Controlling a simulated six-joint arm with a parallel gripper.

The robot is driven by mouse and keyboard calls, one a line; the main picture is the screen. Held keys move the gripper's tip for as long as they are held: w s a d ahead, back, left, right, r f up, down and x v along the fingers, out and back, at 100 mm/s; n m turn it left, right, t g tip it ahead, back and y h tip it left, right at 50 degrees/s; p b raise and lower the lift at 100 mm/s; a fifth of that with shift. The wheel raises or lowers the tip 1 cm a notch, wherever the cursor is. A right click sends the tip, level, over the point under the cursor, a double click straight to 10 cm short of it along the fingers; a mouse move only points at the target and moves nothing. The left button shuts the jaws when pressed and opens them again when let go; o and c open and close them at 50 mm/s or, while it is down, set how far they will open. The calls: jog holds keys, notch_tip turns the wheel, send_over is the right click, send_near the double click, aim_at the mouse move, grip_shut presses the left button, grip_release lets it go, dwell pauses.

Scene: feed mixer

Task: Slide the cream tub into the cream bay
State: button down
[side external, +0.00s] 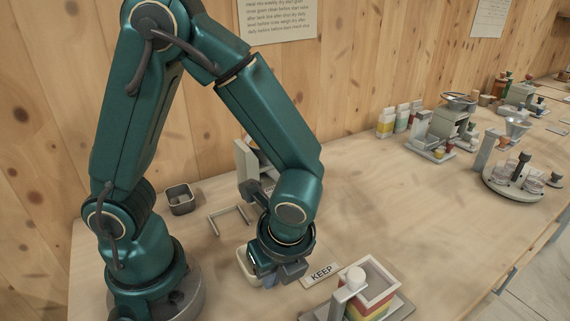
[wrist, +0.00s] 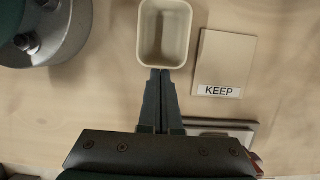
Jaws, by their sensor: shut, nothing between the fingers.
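The cream tub (wrist: 166,35) is an open, empty, rounded rectangular tub, at the top middle of the wrist view. In the side external view the tub (side external: 246,266) stands on the table, partly hidden behind my gripper (side external: 268,280). In the wrist view my gripper (wrist: 160,72) is shut and empty, with its fingertips at the tub's near wall; I cannot tell whether they touch it. A pale U-shaped frame (side external: 213,226) lies on the table behind the tub, open toward it; I cannot tell whether it is the cream bay.
A cream plate with a KEEP label (wrist: 226,62) lies right of the tub. A tray with a striped, layered box (side external: 376,288) stands at the front right. A small dark bin (side external: 180,200) is near the wall. Mid-right table is clear; equipment stands farther back.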

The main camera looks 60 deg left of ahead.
jog(key=a, duration=1.3)
jog(key=shift+a, duration=0.4)
jog(key=shift+d, duration=0.5)
jog(key=d, duration=0.3)
jog(key=d+r+n+t+h, duration=0.1)
jog(key=d+r+n+t, duration=0.1)
jog(key=r+n, duration=0.5)
jog(key=d+r+n+t+h, duration=0.2)
jog(key=r+n, duration=0.5)
jog(key=n, duration=0.4)
jog(key=shift+s+d+t, duration=0.45)
jog(key=shift+d+t, duration=0.35)
jog(key=shift+d, duration=0.2)
